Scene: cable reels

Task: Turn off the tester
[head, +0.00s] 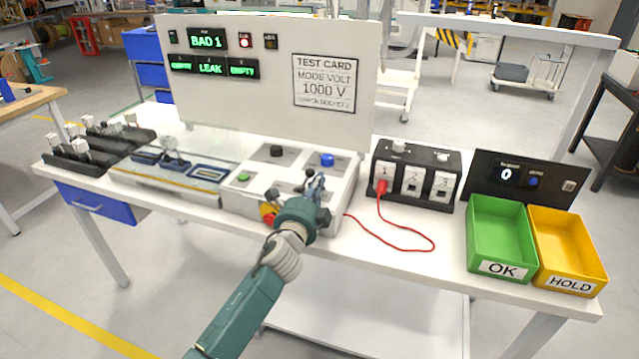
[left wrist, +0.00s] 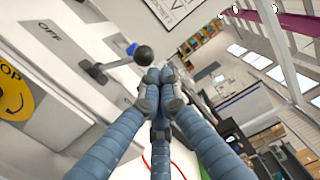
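The tester is a white box (head: 242,200) in the middle of the bench in the head view. My right gripper is out of view.
A display panel (head: 235,95) behind shows BAD 1 and LEAK. Right of the tester stand a black socket box (head: 400,205) with a red lead (head: 425,240), then a green OK bin (head: 472,240) and a yellow HOLD bin (head: 540,250). Black racks (head: 75,165) are at left.

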